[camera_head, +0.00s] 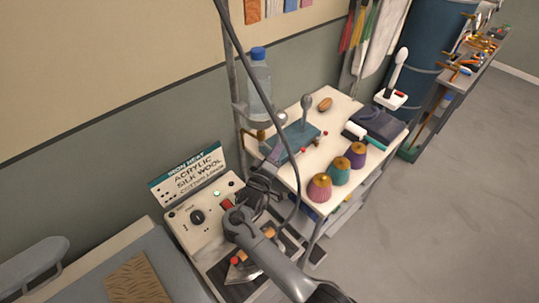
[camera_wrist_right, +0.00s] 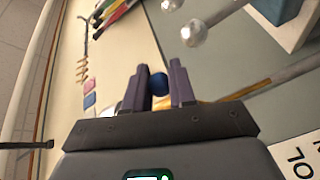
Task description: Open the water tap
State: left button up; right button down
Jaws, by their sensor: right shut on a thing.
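A clear water bottle (camera_head: 258,88) with a blue cap stands in a holder on the upright post, with a small brass fitting (camera_head: 261,134) below it. My right gripper (camera_head: 264,172) is below this fitting, in front of the white work table; its fingertips are hard to make out in the head view. In the right wrist view, my right gripper (camera_wrist_right: 162,85) has its two fingers on either side of a small round blue knob (camera_wrist_right: 158,84). A brass-coloured bar (camera_wrist_right: 235,95) runs just behind the fingers. My left gripper is not in view.
A control box (camera_head: 197,216) with a black dial and a lettered sign (camera_head: 187,175) stand left of the gripper. An iron (camera_head: 243,270) lies below my arm. Several thread cones (camera_head: 338,170) stand on the white table (camera_head: 310,150). A dark hose hangs close by.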

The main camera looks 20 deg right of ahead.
jog(key=shift+d, duration=0.1)
jog(key=c, duration=1)
grip_release()
